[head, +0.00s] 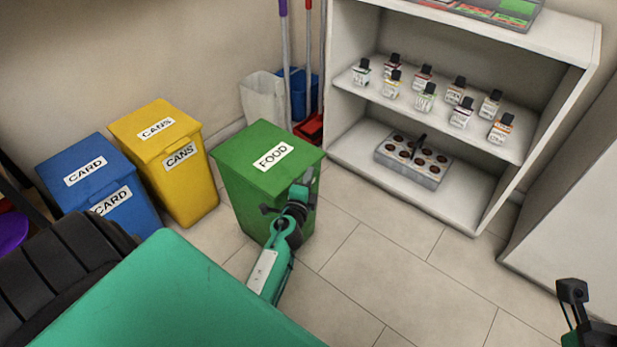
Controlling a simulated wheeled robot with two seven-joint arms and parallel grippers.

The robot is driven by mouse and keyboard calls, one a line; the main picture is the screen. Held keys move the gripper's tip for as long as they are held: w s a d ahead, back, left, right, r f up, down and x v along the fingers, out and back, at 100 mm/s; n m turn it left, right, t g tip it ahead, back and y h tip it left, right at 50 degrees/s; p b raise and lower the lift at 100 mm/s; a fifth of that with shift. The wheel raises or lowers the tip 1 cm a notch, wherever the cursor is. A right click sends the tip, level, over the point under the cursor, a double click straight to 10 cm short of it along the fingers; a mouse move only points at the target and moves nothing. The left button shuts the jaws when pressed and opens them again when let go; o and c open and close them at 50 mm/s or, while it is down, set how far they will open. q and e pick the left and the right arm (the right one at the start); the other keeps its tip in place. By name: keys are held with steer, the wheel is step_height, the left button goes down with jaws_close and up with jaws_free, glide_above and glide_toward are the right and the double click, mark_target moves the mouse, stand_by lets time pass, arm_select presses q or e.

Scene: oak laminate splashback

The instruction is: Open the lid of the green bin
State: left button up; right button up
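The green bin (245,195) stands on the floor in the middle, its lid (247,150) shut flat and labelled FOOD. My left gripper (287,194) is at the bin's near right side, just below the lid's edge. Its two dark fingertips look spread apart with nothing between them. I cannot tell whether it touches the bin or lid. My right gripper (572,291) is at the lower right edge, far from the bin and partly cut off; its opening cannot be made out.
A yellow CANS bin (185,190) and a blue CARD bin (130,210) stand left of the green bin. Mops and a white bucket (264,98) are behind it. A white shelf unit (485,185) with bottles stands right. The tiled floor (385,270) between is clear.

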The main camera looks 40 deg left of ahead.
arm_select(q)
jaws_close()
steer(key=shift+r+p, duration=0.3)
steer(key=shift+p, duration=0.05)
